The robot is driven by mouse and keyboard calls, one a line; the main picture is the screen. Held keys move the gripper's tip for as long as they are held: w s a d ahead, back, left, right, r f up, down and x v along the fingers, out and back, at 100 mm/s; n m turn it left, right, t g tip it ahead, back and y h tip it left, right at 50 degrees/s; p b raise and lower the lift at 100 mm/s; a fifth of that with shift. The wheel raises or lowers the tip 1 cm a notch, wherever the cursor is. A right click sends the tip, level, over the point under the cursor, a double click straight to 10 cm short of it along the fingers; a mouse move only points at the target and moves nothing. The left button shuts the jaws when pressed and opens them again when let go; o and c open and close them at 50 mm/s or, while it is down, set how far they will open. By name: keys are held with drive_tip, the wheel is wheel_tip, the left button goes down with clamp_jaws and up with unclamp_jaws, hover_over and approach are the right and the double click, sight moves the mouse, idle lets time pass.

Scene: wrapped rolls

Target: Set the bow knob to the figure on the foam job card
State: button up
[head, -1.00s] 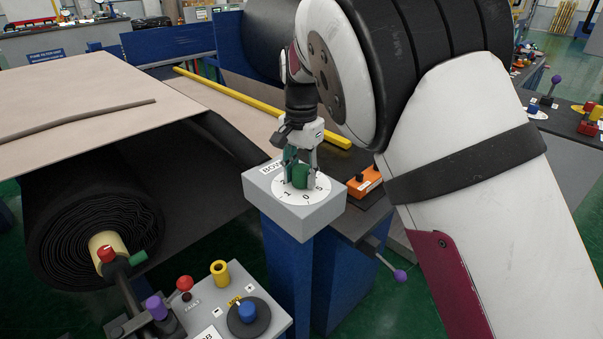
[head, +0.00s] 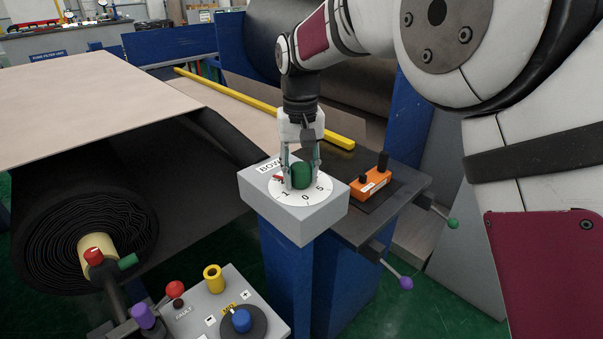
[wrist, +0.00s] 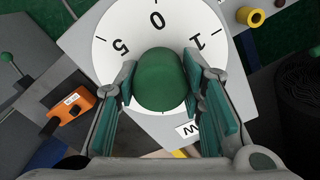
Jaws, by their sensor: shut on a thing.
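The bow knob (head: 301,174) is a green knob on a white dial (head: 318,190) atop a grey box (head: 305,220) labelled BOW. In the wrist view the knob (wrist: 161,80) sits between my gripper's (wrist: 160,88) green-padded fingers, which are shut on it from both sides. The dial (wrist: 160,25) shows figures including 5, 0 and 1. The knob's pointer is hidden or too small to tell. My gripper (head: 302,178) reaches down on the knob from above in the head view. I cannot make out a foam job card in either view.
An orange box (head: 370,184) with black knobs lies on the dark shelf right of the dial box. Levers with purple (head: 406,283) and green (head: 453,223) balls stick out below. A control panel (head: 210,310) with a blue knob stands in front. A dark roll (head: 60,225) is at left.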

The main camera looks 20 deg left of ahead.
sight(301, 166)
drive_tip(key=shift+n, duration=0.6)
drive_tip(key=o, duration=1.1)
drive_tip(key=shift+o, duration=0.2)
drive_tip(key=shift+r, duration=0.1)
wheel_tip(301, 166, up, 12)
